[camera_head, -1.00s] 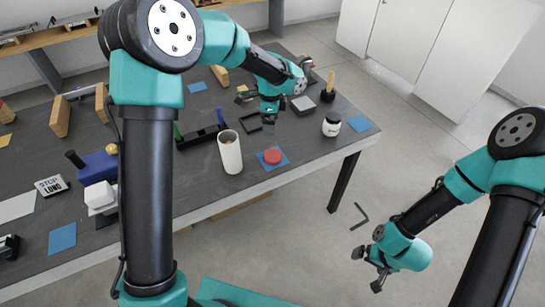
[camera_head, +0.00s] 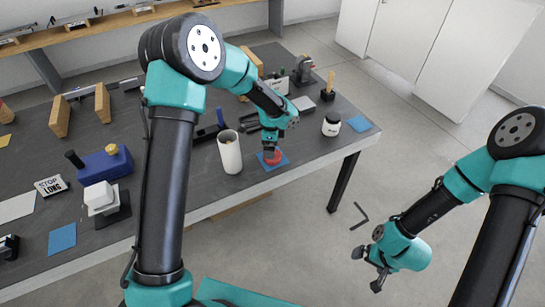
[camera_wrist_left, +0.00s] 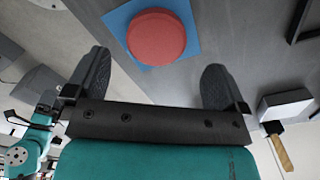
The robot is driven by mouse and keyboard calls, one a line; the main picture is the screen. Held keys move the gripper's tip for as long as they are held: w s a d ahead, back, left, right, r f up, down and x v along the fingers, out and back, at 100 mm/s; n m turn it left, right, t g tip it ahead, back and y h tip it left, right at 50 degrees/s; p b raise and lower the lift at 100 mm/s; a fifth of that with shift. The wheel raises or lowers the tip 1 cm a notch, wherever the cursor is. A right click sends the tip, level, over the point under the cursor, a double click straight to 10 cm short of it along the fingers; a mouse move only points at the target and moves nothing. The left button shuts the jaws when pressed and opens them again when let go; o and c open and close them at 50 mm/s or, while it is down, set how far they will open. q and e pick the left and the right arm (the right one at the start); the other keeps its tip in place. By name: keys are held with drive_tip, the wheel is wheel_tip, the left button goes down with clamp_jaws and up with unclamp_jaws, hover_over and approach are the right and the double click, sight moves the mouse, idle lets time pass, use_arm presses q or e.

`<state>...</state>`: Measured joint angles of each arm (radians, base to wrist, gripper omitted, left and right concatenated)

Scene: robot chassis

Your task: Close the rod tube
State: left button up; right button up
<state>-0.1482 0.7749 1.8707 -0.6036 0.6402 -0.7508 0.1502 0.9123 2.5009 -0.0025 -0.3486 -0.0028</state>
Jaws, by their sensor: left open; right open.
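The rod tube (camera_head: 230,154) is a white upright cylinder on the table, with its top open and something yellowish inside. A round red lid (camera_head: 277,161) lies flat on a blue square (camera_head: 264,165) just right of the tube. My left gripper (camera_head: 269,148) is over the red lid and partly hides it. In the left wrist view the red lid (camera_wrist_left: 156,39) lies ahead of the two spread, empty fingers (camera_wrist_left: 158,80), apart from them. My right gripper (camera_head: 366,268) is open and empty, off the table at the lower right.
A white jar with a dark lid (camera_head: 331,124) stands right of the red lid, near a second blue square (camera_head: 360,124). A blue block (camera_head: 105,165) and a white switch-like object (camera_head: 100,198) are at the left. The table edge is close to the tube.

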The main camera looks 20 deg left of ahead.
use_arm(q)
drive_tip(key=shift+s+d+f, duration=0.15)
drive_tip(key=shift+f, duration=2.45)
drive_tip(key=shift+c, duration=0.2)
drive_tip(key=c, duration=0.8)
drive_tip(key=shift+r, duration=0.1)
wheel_tip(320, 180, up, 10)
drive_tip(key=shift+f, duration=0.1)
